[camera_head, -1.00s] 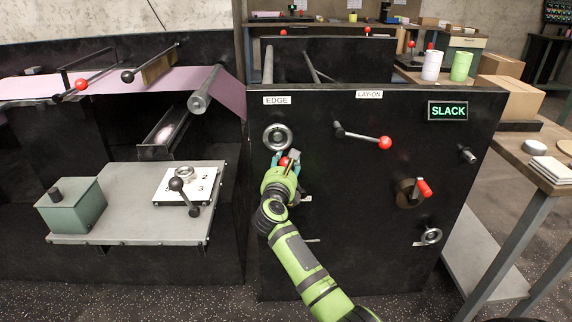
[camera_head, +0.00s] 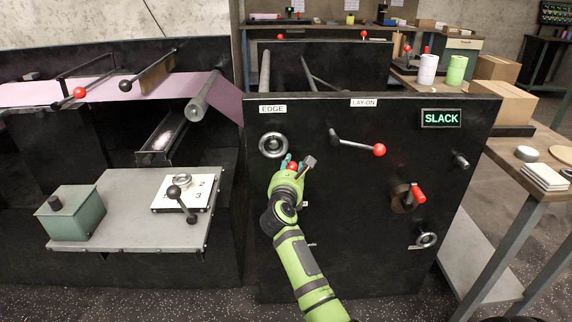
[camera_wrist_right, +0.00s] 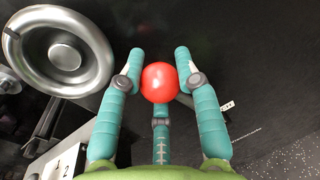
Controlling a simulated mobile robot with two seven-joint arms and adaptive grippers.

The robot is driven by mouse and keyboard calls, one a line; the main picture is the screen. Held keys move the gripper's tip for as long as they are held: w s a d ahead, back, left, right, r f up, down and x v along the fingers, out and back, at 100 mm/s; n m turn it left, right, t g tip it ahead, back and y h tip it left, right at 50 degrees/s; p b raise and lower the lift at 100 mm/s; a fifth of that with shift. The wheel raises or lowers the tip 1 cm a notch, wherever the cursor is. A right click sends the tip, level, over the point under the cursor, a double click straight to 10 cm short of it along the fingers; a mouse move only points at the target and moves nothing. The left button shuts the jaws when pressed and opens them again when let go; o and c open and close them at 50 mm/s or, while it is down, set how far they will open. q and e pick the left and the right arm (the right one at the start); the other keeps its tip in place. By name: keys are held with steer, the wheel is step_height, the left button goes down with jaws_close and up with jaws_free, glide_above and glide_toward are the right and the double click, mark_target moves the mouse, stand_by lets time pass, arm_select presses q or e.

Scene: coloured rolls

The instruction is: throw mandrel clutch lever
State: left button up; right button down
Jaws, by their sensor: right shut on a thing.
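The lever's red ball knob (camera_head: 293,166) is on the black panel just below and right of the EDGE handwheel (camera_head: 273,145). My right gripper (camera_head: 292,161) is shut on this knob. In the right wrist view the knob (camera_wrist_right: 159,82) sits between the teal fingers of the right gripper (camera_wrist_right: 160,70), and a short piece of grey shaft shows to its right. The rest of the lever and any label of it are mostly hidden behind the hand. My left gripper is not in view.
A LAY-ON lever with a red ball (camera_head: 379,150) and a red-handled knob (camera_head: 417,195) stick out to the right. The sign reads SLACK (camera_head: 441,118). A grey shelf (camera_head: 130,215) with a black-ball lever (camera_head: 174,192) stands left. The handwheel is close to my fingers.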

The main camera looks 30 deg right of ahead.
steer(key=d+m+p, duration=0.1)
steer(key=s+p, duration=0.1)
steer(key=d+m, duration=0.1)
steer(key=shift+s+d+r+m+g+p, duration=0.25)
steer(key=shift+s+d+m+g+p, duration=0.05)
steer(key=shift+p, duration=0.1)
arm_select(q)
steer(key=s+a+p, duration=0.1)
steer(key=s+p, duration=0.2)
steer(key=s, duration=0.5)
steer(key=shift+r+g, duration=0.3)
arm_select(e)
steer(key=shift+s+d+f+m+y, duration=0.15)
steer(key=shift+s+d+f+m, duration=0.15)
steer(key=shift+s+d+m, duration=0.25)
steer(key=shift+s+d+f+m+y, duration=0.2)
steer(key=shift+s+d+f+m, duration=0.15)
steer(key=shift+d, duration=0.4)
steer(key=shift+s+d+f+m+y, duration=0.15)
steer(key=shift+s+d+f+m, duration=0.2)
steer(key=shift+d+m, duration=0.25)
steer(key=shift+d, duration=0.1)
steer(key=c, duration=1.1)
jaws_free()
steer(key=shift+c, duration=0.2)
